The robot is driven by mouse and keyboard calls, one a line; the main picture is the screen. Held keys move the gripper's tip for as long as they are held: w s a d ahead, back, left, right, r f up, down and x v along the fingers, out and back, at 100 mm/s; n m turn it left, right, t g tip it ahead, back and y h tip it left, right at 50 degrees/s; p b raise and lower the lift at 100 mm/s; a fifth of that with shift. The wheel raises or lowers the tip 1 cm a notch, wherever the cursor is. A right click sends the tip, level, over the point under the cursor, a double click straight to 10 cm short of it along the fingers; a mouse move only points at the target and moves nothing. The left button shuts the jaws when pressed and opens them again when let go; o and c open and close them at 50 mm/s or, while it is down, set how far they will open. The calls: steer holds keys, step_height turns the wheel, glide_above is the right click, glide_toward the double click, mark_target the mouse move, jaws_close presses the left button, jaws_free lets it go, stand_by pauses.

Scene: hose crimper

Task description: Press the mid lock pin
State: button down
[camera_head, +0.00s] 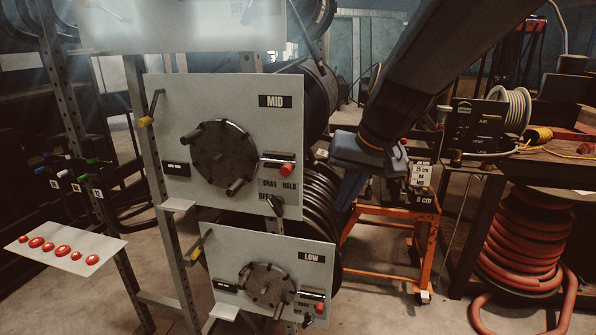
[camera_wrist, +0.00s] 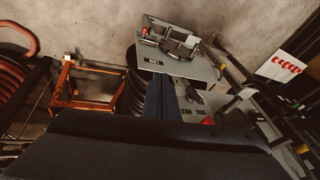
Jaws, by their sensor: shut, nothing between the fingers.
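The MID panel (camera_head: 225,105) is a pale upright plate with a dark round hand wheel (camera_head: 219,156) at its middle. A red-ended pin (camera_head: 287,169) sticks out at its right edge and looks like the mid lock pin; its label is too small to read. My gripper (camera_head: 347,192) is shut and empty, to the right of the panel and apart from the pin, fingers pointing down. In the wrist view, my gripper (camera_wrist: 163,88) covers part of the scene, and a red end (camera_wrist: 208,121) shows just right of the fingers.
The LOW panel (camera_head: 268,235) below has its own wheel and red-ended pin (camera_head: 320,308). A black drag selector knob (camera_head: 276,205) sits under the mid pin. Black hose reels (camera_head: 318,205) stand behind the panels. An orange frame (camera_head: 430,250) and a workbench (camera_head: 540,160) are at right.

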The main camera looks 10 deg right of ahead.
steer(key=w+r+m+t+y+b, duration=0.1)
steer(key=w+r, duration=0.3)
steer(key=r, duration=0.7)
steer(key=shift+w+a+r+t+y, duration=0.2)
steer(key=shift+a+t+y, duration=0.1)
steer(key=shift+t, duration=0.5)
steer(key=w+a+f+p, duration=0.2)
steer(key=w+a+f, duration=0.4)
steer(key=w+f, duration=0.1)
steer(key=shift+a+f+p, duration=0.15)
steer(key=shift+f+p, duration=0.25)
steer(key=shift+f, duration=0.15)
